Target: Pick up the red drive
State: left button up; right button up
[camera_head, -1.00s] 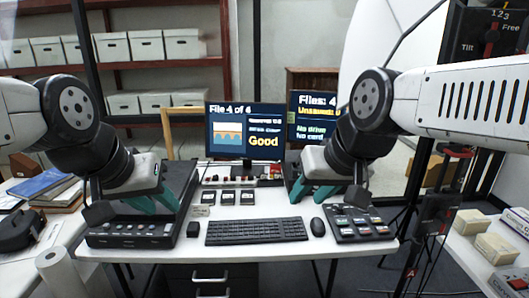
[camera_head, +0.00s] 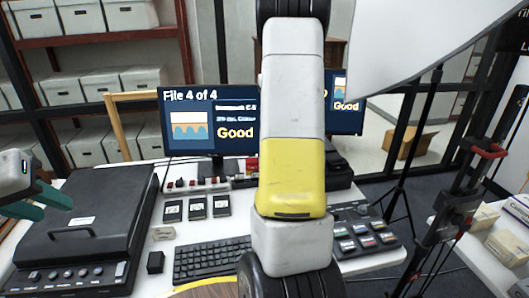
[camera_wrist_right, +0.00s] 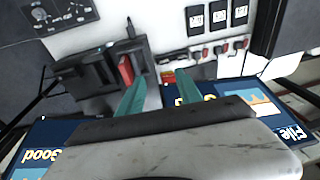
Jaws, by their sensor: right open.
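A red drive (camera_wrist_right: 126,69) stands in a slot of a black dock (camera_wrist_right: 98,80) in the right wrist view. My right gripper (camera_wrist_right: 161,76) is open, with its two teal fingers spread over the desk. In that picture the drive is just left of the left finger's tip, not between the fingers; I cannot tell the gap in depth. In the head view my right arm covers the middle, and its gripper and the docked drive are not seen. My left gripper (camera_head: 44,208) is at the left edge, partly cut off, with its teal fingers apart and empty, over the black case.
A row of small red-ended items (camera_wrist_right: 224,47) and several dark cards (camera_wrist_right: 218,16) lie beside the dock. The monitor (camera_head: 208,122) stands behind them. A black flatbed case (camera_head: 85,225), a keyboard (camera_head: 210,260) and a button panel (camera_head: 362,238) fill the front.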

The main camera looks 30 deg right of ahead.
jog(key=shift+g+h, duration=0.4)
jog(key=shift+g, duration=0.5)
jog(key=w+d+f, duration=0.1)
jog(key=d+f, duration=0.2)
jog(key=w+d+f, duration=0.1)
jog(key=d+f, duration=0.2)
jog(key=w+d+f, duration=0.1)
jog(key=d+f, duration=0.2)
jog(key=shift+d+f, duration=0.1)
jog(key=f, duration=0.8)
jog(key=shift+s+d, duration=0.25)
jog(key=shift+s, duration=0.1)
jog(key=shift+r, duration=0.1)
jog(key=shift+c, duration=0.2)
grip_shut()
